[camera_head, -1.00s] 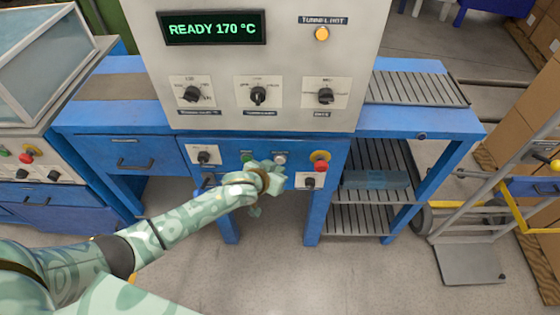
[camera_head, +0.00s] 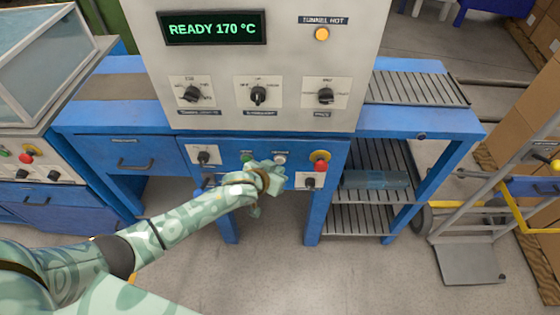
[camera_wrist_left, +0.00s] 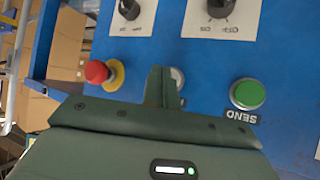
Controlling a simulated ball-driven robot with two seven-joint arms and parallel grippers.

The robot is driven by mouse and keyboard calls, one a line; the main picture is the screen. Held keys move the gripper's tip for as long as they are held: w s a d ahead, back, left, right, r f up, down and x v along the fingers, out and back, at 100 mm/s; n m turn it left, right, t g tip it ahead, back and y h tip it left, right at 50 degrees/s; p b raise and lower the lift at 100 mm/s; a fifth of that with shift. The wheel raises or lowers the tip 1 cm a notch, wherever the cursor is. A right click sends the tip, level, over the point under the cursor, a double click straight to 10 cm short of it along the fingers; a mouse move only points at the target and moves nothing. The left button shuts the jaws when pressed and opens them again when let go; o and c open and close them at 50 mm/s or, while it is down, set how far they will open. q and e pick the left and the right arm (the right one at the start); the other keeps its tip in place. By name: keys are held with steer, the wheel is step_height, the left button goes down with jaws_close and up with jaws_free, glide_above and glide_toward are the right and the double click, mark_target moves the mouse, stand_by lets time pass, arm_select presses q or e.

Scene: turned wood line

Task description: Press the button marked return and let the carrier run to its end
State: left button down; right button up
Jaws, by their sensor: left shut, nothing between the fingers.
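A pale round button (camera_head: 280,158) sits on the blue control panel (camera_head: 228,160) between a green button (camera_head: 247,156) and a red mushroom button on a yellow collar (camera_head: 320,156). In the wrist view the green button (camera_wrist_left: 247,94) is marked SEND, upside down. The pale button (camera_wrist_left: 178,78) is partly hidden there by my fingers, and I cannot read its label. My left gripper (camera_head: 274,170) is shut and empty, in front of the panel at the pale button. Its fingertips also show in the wrist view (camera_wrist_left: 164,76); I cannot tell whether they touch the button.
The display (camera_head: 212,28) reads READY 170 °C and an amber lamp (camera_head: 321,34) is lit under TUNNEL HOT. Dark knobs (camera_head: 258,96) line the grey housing. Slatted shelves (camera_head: 358,218) stand to the right, with a hand truck (camera_head: 470,260) beyond. The floor below is clear.

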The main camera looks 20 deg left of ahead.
arm_select(q)
steer(key=shift+w, duration=0.15)
steer(key=shift+w+a, duration=0.15)
steer(key=shift+w, duration=0.15)
